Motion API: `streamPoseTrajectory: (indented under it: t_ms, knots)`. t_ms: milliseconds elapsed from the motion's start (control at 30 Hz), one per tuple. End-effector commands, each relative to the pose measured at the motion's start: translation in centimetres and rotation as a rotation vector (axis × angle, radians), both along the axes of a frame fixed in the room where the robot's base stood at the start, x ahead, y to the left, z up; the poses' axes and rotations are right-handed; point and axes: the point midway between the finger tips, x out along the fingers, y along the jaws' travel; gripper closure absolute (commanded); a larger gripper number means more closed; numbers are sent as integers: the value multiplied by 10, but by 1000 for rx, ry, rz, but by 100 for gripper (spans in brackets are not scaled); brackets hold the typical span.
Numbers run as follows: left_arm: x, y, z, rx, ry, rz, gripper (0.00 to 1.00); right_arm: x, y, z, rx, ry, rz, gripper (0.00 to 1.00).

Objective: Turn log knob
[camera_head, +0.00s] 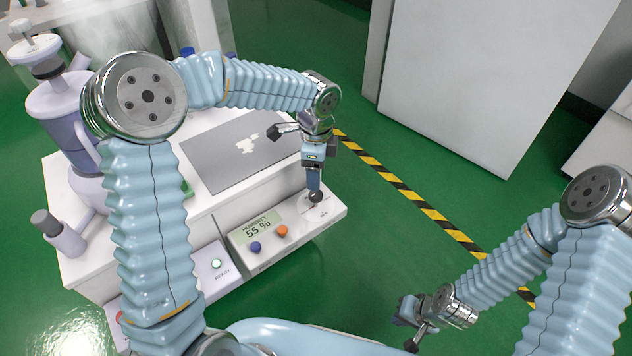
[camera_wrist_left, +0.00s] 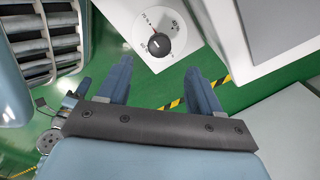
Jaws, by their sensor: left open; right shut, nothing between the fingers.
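The black round knob (camera_head: 315,197) sits on the right end of a white panel with a small display reading "HUMIDITY 55 %" (camera_head: 260,225). In the left wrist view the knob (camera_wrist_left: 159,45) has a printed scale around it and a red mark at its upper left. My left gripper (camera_head: 314,182) points down at the knob in the head view. In the left wrist view its fingers (camera_wrist_left: 159,70) are open, with the knob showing beyond and between the tips; contact cannot be told. My right gripper (camera_head: 410,324) is shut and empty at the lower right, away from the panel.
A blue button (camera_head: 256,247) and an orange button (camera_head: 282,231) lie left of the knob. A panel with a lit green READY button (camera_head: 216,264) is farther left. A grey plate (camera_head: 235,160) lies behind. Green floor with a striped line (camera_head: 400,187) is right.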

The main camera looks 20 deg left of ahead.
Motion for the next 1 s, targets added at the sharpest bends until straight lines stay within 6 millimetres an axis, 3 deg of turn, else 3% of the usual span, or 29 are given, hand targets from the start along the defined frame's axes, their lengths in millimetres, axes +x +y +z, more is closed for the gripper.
streamPoseTrajectory:
  t_ms: [100, 300, 1000]
  knots:
    - [0, -1, 30, -1, -3, -1, 35, -1, 1, 5, 2, 1, 3, 100]
    - [0, -1, 57, -1, -1, -1, 35, -1, 3, 8, 3, 2, 4, 100]
    - [0, -1, 62, 0, 1, -1, 35, -1, 3, 8, 4, 2, 5, 100]
